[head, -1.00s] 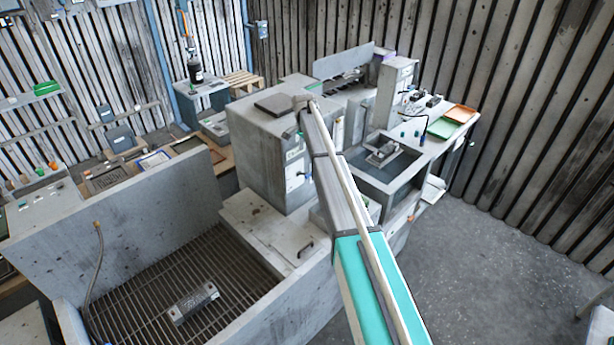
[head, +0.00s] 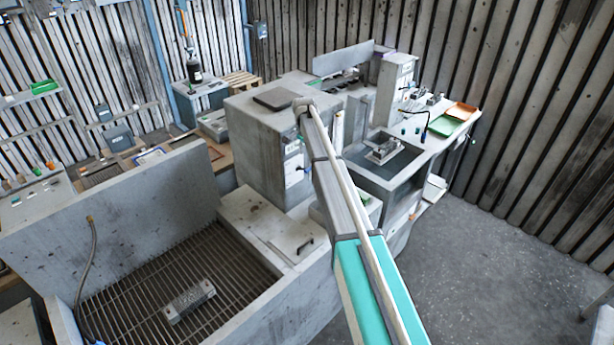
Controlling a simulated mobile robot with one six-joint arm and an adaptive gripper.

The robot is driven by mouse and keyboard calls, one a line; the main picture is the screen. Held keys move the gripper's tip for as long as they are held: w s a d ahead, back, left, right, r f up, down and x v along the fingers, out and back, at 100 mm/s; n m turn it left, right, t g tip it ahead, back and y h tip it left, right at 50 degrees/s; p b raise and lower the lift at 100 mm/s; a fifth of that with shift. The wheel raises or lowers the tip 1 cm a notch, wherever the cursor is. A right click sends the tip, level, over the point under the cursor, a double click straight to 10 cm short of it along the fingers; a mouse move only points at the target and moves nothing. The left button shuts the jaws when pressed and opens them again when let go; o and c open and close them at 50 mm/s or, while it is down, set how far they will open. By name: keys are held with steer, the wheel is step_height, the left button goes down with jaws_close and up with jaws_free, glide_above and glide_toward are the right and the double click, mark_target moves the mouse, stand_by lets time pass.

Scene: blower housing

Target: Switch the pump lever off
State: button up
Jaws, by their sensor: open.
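I cannot make out a pump lever for certain in the head view. A large grey cabinet (head: 262,150) stands in the middle, with labels and small fittings on its right-hand face, partly hidden by my arm. My arm rises from the bottom of the picture, and its far joint shows in front of the cabinet's top right edge. My gripper does not show, and neither does anything it may be touching.
At the front left is a grated basin (head: 125,290) with a metal block (head: 189,301) on its bars and a hose (head: 88,250) at its left. Right of the cabinet, a bench holds a sunken tank (head: 362,176), a green tray (head: 445,127) and an orange tray (head: 461,111). Open floor (head: 470,270) lies at right.

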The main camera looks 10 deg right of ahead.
mark_target(307, 169)
steer(key=shift+s+d+f+b, duration=0.1)
steer(key=shift+s+f+b, duration=0.05)
steer(key=shift+f+b, duration=2.05)
steer(key=shift+s+d+f+b, duration=0.1)
steer(key=shift+f+b, duration=1.9)
steer(key=shift+f, duration=0.3)
jaws_close()
